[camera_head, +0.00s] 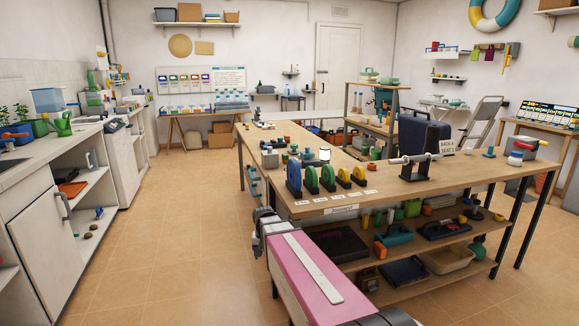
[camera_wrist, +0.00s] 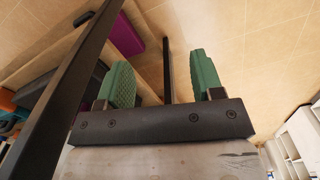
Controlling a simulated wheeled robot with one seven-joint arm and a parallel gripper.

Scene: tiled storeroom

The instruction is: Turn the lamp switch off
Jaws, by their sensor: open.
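I cannot make out a lamp switch in either view. A small white, bright cylinder (camera_head: 325,154) stands on the workbench (camera_head: 420,185) in the head view; I cannot tell whether it is a lamp. My gripper (camera_wrist: 160,62) shows in the wrist view with its two green ridged fingers apart and nothing between them. It is beside a dark table leg (camera_wrist: 75,85), with tiled floor beyond. In the head view my pink arm reaches toward the near left corner of the workbench.
Blue, green and yellow discs (camera_head: 328,178) stand along the bench's near edge. A dark suitcase (camera_head: 424,138) is on the bench behind a rod on a black stand (camera_head: 415,168). The lower shelf holds boxes and tools. The floor (camera_head: 180,220) left of the bench is clear.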

